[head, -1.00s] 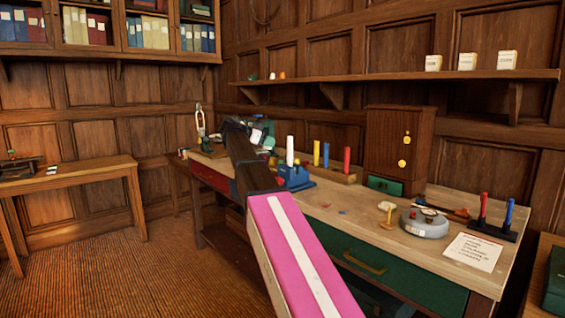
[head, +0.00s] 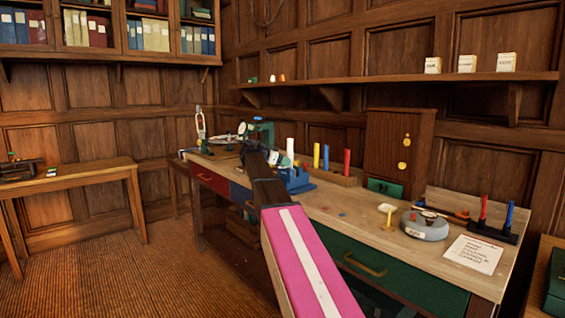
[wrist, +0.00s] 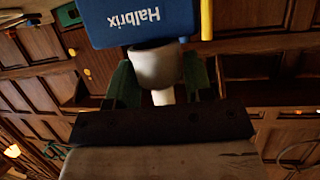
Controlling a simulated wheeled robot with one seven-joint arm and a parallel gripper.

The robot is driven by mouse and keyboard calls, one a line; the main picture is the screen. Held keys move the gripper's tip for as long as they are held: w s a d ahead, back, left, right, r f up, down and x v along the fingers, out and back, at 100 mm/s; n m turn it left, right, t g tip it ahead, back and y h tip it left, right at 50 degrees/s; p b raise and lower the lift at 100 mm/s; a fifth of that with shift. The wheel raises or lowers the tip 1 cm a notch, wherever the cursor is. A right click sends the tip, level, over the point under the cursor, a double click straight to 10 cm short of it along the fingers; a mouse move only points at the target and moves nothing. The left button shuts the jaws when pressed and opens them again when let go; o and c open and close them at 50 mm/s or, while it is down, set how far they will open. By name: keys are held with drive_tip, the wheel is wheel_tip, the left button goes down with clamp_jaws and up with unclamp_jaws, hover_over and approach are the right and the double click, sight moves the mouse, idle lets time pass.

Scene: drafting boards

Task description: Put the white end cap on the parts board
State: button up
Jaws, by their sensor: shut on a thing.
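My gripper (wrist: 158,68) shows in the wrist view with its two dark green fingers shut on a white, cup-like piece, the white end cap (wrist: 155,64). A narrower white part shows below it, towards the palm. A blue block marked "Halbrix" (wrist: 145,20) lies just beyond the cap; I cannot tell whether they touch. In the head view my pink arm reaches over the workbench, and its dark forearm hides most of the gripper and the cap. I cannot tell for sure which surface is the parts board.
The workbench (head: 335,215) carries a blue holder (head: 296,181), a white upright cylinder (head: 290,147), yellow and red pegs, a wooden cabinet (head: 392,145), a round grey device (head: 426,226) and a paper sheet (head: 474,254). A side table (head: 80,180) stands at left, with open floor between.

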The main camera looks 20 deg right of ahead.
drive_tip(key=o, duration=1)
drive_tip(key=shift+f, duration=0.1)
drive_tip(key=v, duration=1.1)
drive_tip(key=s+a+f+n+g+y, duration=0.1)
drive_tip(key=s+f+n+y, duration=0.3)
drive_tip(key=f, duration=1)
drive_tip(key=s+a+f+n+y, duration=0.15)
drive_tip(key=s+f+n, duration=0.4)
drive_tip(key=f, duration=0.95)
drive_tip(key=s+a+f+n+g+y, duration=0.1)
drive_tip(key=s+a+f+n+y, duration=0.1)
drive_tip(key=s+f, duration=0.8)
drive_tip(key=s+a+f+n+g+y, duration=0.1)
drive_tip(key=s+a+f+n+y, duration=0.2)
drive_tip(key=s+f, duration=0.7)
drive_tip(key=shift+s+a+y, duration=0.35)
drive_tip(key=shift+s+y, duration=0.55)
drive_tip(key=shift+y, duration=0.15)
drive_tip(key=shift+o, duration=0.2)
drive_tip(key=shift+s+a+f+n, duration=0.15)
drive_tip(key=shift+s+f+n, duration=0.05)
drive_tip(key=shift+n, duration=0.05)
